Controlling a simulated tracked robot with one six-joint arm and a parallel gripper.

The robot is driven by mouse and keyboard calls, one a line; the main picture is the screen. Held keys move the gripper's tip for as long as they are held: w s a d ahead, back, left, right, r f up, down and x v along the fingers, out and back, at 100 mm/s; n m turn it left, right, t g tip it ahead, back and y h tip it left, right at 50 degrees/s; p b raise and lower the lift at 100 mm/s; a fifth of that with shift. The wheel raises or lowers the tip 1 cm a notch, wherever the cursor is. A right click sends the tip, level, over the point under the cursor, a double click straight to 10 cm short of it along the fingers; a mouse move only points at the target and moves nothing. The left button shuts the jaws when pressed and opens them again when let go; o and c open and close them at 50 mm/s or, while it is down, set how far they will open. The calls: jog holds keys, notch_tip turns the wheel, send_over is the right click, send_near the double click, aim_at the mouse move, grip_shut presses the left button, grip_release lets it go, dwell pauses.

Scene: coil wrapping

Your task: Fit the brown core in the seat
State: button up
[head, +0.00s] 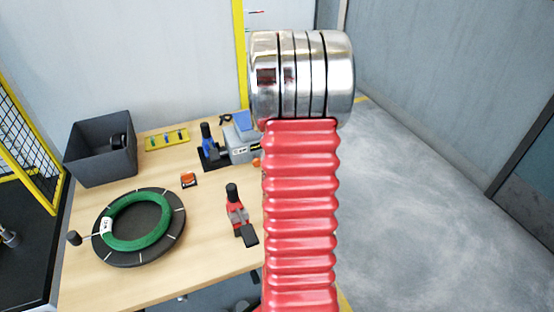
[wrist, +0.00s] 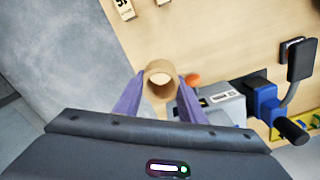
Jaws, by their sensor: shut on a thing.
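In the wrist view my gripper (wrist: 160,95) has its two purple fingers on either side of the brown core (wrist: 160,70), a short hollow tube seen from its open end. It is shut on the core. A grey device (wrist: 222,104) with a label lies just right of the right finger, and a small orange part (wrist: 193,78) shows beside the core. I cannot make out the seat for certain. In the head view the grey device (head: 239,146) is partly behind my red arm, and my gripper and the core are hidden.
On the table (head: 190,235) a green coil (head: 113,228) lies on a black round turntable. A grey bin (head: 101,158), a yellow rack (head: 166,139), an orange item (head: 189,180) and a red-handled tool (head: 238,208) also stand there. A blue-and-black clamp (head: 208,148) adjoins the grey device.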

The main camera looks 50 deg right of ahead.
jog(key=shift+r, duration=1.65)
jog(key=shift+s, duration=0.1)
